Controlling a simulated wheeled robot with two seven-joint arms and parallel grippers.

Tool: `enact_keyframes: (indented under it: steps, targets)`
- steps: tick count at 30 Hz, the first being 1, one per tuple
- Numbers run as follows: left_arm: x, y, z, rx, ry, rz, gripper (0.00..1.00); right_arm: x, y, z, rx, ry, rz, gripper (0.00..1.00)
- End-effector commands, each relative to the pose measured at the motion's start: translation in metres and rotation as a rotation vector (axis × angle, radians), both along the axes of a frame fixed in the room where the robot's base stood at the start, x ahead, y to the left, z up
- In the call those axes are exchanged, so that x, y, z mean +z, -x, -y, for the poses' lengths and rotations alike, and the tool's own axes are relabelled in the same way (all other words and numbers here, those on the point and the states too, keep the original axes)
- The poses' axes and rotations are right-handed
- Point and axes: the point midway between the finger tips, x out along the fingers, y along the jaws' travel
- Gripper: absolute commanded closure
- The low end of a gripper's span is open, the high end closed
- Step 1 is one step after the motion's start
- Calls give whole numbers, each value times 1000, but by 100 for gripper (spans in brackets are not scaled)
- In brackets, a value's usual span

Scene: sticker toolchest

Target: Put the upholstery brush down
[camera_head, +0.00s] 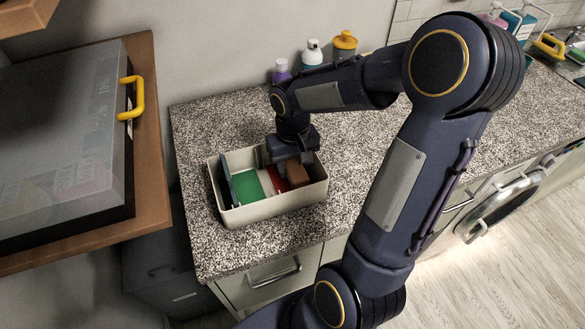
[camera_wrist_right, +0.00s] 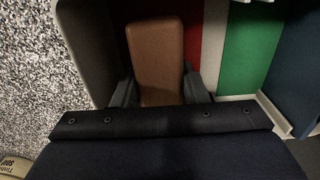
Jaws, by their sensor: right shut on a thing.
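The upholstery brush, seen as a brown block (camera_head: 297,174), is at the right end of a light grey bin (camera_head: 272,211) on the speckled counter. In the right wrist view the brown block (camera_wrist_right: 157,62) lies between the two dark fingers of my right gripper (camera_wrist_right: 160,92). My right gripper (camera_head: 293,153) reaches down into the bin from the back and is shut on the brush. Whether the brush touches the bin floor is hidden. My left gripper is out of view.
A green panel (camera_head: 246,187), a red item (camera_head: 275,178) and a dark blue panel (camera_head: 226,180) share the bin. Several bottles, one yellow-topped (camera_head: 344,45), stand along the wall. A grey case (camera_head: 60,150) with a yellow handle sits at left.

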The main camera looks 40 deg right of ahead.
Motion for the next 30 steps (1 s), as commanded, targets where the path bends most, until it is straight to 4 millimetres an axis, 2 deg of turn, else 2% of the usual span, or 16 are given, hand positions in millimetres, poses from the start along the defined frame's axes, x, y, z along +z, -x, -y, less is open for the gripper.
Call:
enact_keyframes:
  steps: [1, 4, 16, 17, 21, 30]
  targets:
    - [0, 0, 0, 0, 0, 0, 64, -8, 1, 0, 0, 0, -4, 84]
    - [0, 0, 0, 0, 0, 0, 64, -16, 0, 0, 0, 0, -1, 84]
    - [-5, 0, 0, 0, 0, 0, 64, -22, 0, 0, 0, -1, 1, 84]
    - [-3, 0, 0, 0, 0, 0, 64, -20, 0, 0, 0, -1, 1, 56]
    - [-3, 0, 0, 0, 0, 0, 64, -20, 0, 0, 0, -1, 1, 39]
    - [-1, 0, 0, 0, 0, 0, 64, -18, 0, 0, 0, -1, 1, 39]
